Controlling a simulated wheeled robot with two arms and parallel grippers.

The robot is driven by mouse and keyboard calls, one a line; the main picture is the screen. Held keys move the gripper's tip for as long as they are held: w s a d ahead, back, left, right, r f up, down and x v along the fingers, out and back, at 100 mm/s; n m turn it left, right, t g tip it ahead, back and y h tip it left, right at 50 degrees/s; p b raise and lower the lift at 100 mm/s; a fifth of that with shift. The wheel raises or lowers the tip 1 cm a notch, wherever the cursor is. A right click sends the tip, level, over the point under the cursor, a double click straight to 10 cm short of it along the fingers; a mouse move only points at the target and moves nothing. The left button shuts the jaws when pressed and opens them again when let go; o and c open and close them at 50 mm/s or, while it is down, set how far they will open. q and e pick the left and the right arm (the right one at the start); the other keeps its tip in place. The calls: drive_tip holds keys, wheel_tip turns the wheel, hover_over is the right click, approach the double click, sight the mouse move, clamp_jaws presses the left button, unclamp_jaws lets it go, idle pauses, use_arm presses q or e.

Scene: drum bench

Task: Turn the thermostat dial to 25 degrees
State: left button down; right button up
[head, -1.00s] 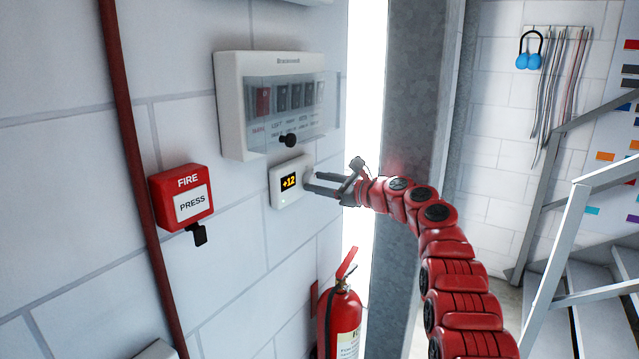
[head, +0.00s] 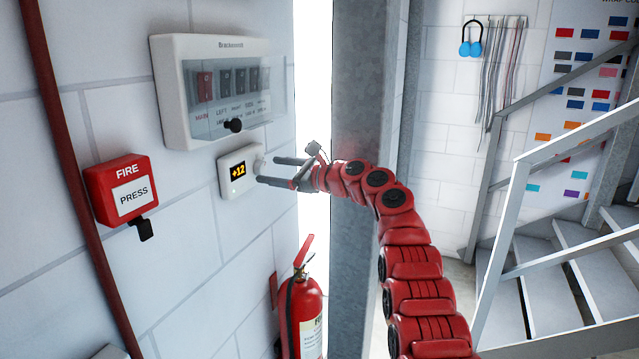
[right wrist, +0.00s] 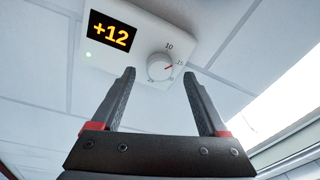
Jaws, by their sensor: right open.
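The white thermostat (head: 226,178) is on the wall below the breaker box, and its display reads +12. My left gripper is not in view.
A breaker box (head: 170,95) with a clear cover and black knob hangs just above the thermostat. A red fire call box (head: 120,190) is to the left. A fire extinguisher (head: 303,320) stands below. A grey steel column (head: 358,100) is close behind my right gripper.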

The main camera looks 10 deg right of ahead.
drive_tip(key=b+v, duration=0.5)
drive_tip(key=v, duration=1.1)
drive_tip(key=shift+f, duration=0.15)
drive_tip(key=shift+a, duration=0.1)
